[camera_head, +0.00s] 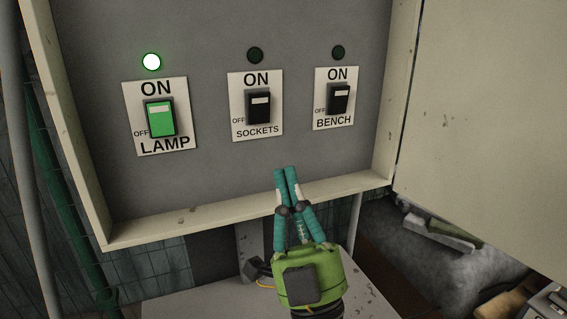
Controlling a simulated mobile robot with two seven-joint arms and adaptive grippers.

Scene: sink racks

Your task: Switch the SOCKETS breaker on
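The SOCKETS breaker (259,108) is a black switch on a white label plate in the middle of the grey panel. The round light (255,55) above it is dark. My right gripper (286,171) is in front of the panel's lower edge, below and a little right of the SOCKETS breaker and apart from it. Its two teal fingers lie together, pointing up, with nothing seen between them. My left gripper is not in view.
The green LAMP switch (160,117) is at left, its light (152,62) lit. The black BENCH switch (339,98) is at right, its light dark. A raised cream frame (185,219) borders the panel, and an open cream door (480,120) stands at right.

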